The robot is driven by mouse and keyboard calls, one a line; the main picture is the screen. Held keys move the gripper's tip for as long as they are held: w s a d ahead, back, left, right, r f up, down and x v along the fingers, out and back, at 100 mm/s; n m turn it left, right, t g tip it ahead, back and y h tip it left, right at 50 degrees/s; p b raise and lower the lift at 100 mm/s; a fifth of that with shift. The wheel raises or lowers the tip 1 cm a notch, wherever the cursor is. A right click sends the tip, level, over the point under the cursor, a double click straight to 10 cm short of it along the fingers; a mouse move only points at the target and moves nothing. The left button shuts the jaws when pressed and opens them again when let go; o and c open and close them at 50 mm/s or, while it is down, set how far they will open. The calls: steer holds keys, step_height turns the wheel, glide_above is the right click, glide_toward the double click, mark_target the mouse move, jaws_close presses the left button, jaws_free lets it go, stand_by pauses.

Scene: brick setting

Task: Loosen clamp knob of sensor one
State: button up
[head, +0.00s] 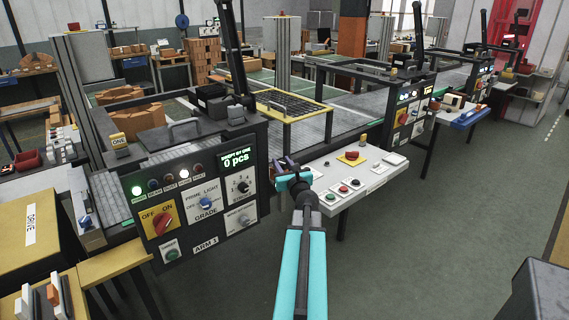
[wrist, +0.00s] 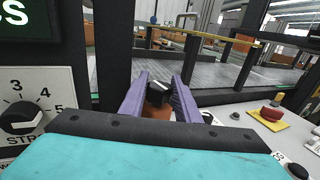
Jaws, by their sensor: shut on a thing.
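My gripper (head: 290,172) is at the end of my turquoise arm, beside the right edge of the ARM 1 control panel. In the wrist view, the two purple fingers of my gripper (wrist: 160,84) are closed around a small black knob (wrist: 158,88) with a pale mark on top. An orange-brown part (wrist: 157,110) shows just below the knob, between the fingers. In the head view the knob is hidden by my gripper. I cannot read any sensor number on it.
The ARM 1 panel (head: 200,200) with dials stands left of my gripper. The floor (head: 430,220) at right is open.

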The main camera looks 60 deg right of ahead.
mark_target(284, 165)
steer(key=o, duration=1)
steer(key=shift+s+d, duration=0.2)
steer(key=shift+s, duration=0.1)
steer(key=shift+w, duration=0.15)
steer(key=shift+a, duration=0.1)
steer(key=shift+a, duration=0.1)
steer(key=shift+b+v, duration=0.4)
steer(key=shift+v, duration=2.35)
steer(key=shift+r+p, duration=0.15)
steer(key=shift+p, duration=1)
steer(key=p, duration=0.4)
steer(key=shift+s+a, duration=0.25)
steer(key=p+v, duration=0.1)
steer(key=p, duration=0.5)
steer(key=shift+s+a, duration=0.2)
steer(key=shift+s, duration=0.15)
